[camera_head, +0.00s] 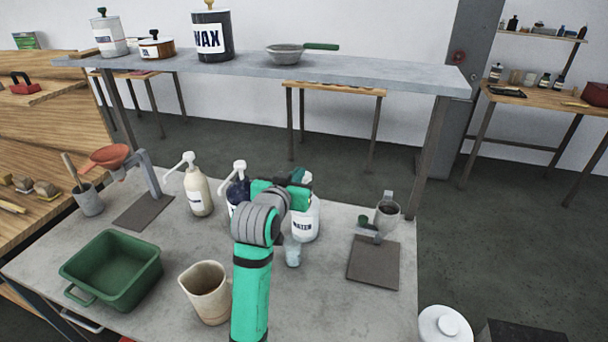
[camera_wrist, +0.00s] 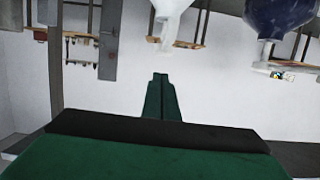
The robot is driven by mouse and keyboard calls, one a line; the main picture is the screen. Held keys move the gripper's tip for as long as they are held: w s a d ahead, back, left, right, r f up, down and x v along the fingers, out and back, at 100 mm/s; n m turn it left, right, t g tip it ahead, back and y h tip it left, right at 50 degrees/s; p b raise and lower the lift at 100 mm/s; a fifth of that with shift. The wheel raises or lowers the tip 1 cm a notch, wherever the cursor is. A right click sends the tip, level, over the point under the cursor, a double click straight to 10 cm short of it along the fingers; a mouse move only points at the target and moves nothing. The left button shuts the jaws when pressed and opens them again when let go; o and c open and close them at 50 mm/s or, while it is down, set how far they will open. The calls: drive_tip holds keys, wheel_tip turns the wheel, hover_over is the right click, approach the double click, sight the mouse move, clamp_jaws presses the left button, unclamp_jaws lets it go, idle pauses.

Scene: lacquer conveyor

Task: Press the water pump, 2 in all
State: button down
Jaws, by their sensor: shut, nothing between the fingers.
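Three bottles stand near the back of the grey table: a cream pump bottle (camera_head: 198,192), a dark blue pump bottle (camera_head: 236,190) and a white bottle with a dark label (camera_head: 306,222). The label's words are too small to read surely. My arm hides part of the white bottle and its top. My gripper (camera_wrist: 161,98) is shut and empty, its fingertips together in the wrist view. In that view, which looks upside down, a white bottle part (camera_wrist: 170,18) and a dark blue one (camera_wrist: 284,14) hang at the top edge. I cannot tell whether the fingers touch anything.
A green tub (camera_head: 112,270), a beige jug (camera_head: 206,292) and a small clear glass (camera_head: 292,252) stand in front. Funnel stand (camera_head: 150,175) is left, another stand with a dark plate (camera_head: 374,262) right. A raised shelf (camera_head: 380,76) spans behind.

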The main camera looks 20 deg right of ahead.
drive_tip(key=v, duration=0.5)
drive_tip(key=shift+s+a+r, duration=0.1)
drive_tip(key=shift+s+r, duration=0.05)
drive_tip(key=shift+s, duration=0.25)
drive_tip(key=shift+w, duration=0.15)
